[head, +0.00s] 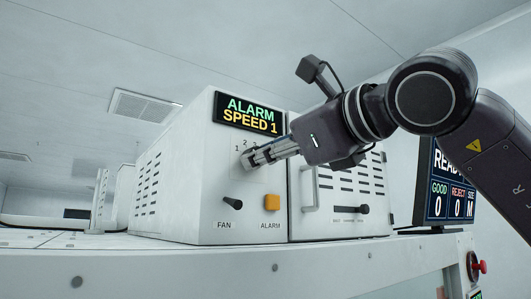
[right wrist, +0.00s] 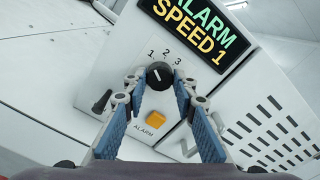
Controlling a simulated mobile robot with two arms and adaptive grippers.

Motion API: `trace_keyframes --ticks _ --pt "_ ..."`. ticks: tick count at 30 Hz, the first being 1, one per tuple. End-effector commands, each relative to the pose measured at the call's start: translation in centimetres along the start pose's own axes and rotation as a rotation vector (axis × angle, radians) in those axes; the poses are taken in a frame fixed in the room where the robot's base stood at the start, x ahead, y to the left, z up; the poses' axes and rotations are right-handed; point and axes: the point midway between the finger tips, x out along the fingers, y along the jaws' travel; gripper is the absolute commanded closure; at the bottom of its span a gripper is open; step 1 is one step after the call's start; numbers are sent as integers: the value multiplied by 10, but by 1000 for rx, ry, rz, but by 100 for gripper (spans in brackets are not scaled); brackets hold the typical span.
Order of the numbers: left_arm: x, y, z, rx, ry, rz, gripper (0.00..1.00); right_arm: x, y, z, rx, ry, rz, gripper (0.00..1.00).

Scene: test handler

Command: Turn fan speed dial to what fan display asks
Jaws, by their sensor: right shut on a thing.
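The fan display (head: 248,115) on the white box reads "ALARM" in green and "SPEED 1" in yellow; it also shows in the right wrist view (right wrist: 197,28). Below it is the black round speed dial (right wrist: 159,74), with the marks 1, 2 and 3 around its top. A pale pointer line shows on the dial, but I cannot tell surely which mark it faces. My right gripper (head: 248,160) reaches in from the right, its fingers shut on the dial, one on each side. My left gripper is not in view.
Below the dial are a black FAN lever (head: 232,204) and an orange ALARM button (head: 271,202). To the right are a vented panel with a handle (head: 308,190) and a slider knob (head: 364,209), then a status screen (head: 451,190). A red knob (head: 480,267) sits lower right.

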Motion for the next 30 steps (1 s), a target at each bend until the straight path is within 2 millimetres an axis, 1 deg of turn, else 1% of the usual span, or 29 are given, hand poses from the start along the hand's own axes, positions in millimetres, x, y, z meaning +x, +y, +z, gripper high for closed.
trace_keyframes --ticks 1,5,13,16,20,27,30 --pt "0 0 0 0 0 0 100 0 -1 1 -1 -2 -2 71" --pt "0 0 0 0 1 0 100 0 -1 0 -1 -1 -2 57" --pt "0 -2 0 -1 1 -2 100 -1 0 0 0 -1 -1 57" --pt "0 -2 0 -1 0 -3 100 -7 -1 1 0 -2 -1 57" --pt "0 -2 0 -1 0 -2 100 -26 -1 1 0 -3 -3 57" --pt "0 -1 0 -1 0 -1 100 -78 -1 1 0 -3 -3 57" --pt "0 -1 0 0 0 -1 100 -96 -1 0 -1 -2 -3 57"
